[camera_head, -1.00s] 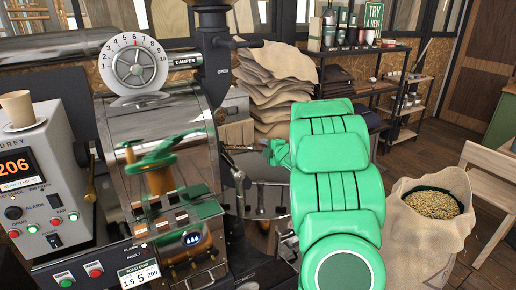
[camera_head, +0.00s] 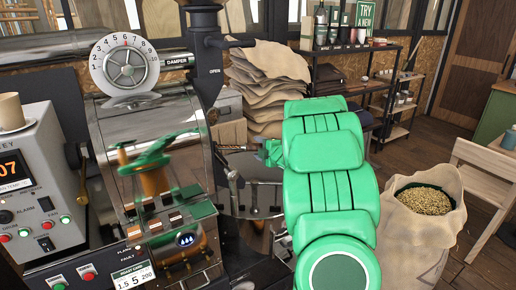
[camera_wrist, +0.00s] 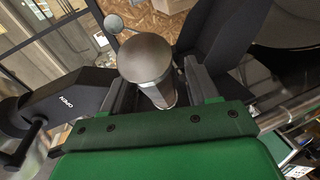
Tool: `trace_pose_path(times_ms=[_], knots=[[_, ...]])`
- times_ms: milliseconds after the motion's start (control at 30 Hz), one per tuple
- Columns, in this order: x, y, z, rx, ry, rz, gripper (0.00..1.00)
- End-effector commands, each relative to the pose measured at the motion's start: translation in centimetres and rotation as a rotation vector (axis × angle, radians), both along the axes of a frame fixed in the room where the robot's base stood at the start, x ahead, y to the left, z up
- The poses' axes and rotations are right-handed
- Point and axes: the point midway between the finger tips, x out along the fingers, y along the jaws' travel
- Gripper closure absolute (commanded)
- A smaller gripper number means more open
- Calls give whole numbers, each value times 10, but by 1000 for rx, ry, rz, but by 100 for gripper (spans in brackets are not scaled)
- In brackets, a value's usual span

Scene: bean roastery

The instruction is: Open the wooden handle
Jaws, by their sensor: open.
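In the wrist view a rounded grey-brown knob on a short neck (camera_wrist: 145,58) shows between my gripper's fingers; it looks like the handle, though its wood is hard to make out. My gripper (camera_wrist: 157,82) is open, with one dark finger on each side of the knob. I cannot tell whether either finger touches it. In the head view my gripper (camera_head: 262,150) is beside the right side of the shiny roaster (camera_head: 160,115), mostly behind my green arm. A thin rod (camera_head: 232,148) shows just left of it; the handle's end is hidden there.
A black lever part marked OPEN (camera_wrist: 68,100) is close on the left in the wrist view. The control box (camera_head: 30,165) stands left of the roaster. Stacked sacks (camera_head: 268,85) and a shelf (camera_head: 365,60) are behind. An open bean sack (camera_head: 425,215) stands at right, beside a wooden chair (camera_head: 485,165).

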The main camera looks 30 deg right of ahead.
Motion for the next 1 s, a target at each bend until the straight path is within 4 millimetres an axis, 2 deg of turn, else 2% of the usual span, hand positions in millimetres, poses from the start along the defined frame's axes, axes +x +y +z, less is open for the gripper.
trace_pose_path(times_ms=[300, 500, 1000], knots=[[-40, -2, 10, -3, 1, -3, 41], [-57, -3, 13, 0, -1, -1, 41], [-63, -2, 15, -1, -1, 0, 41]])
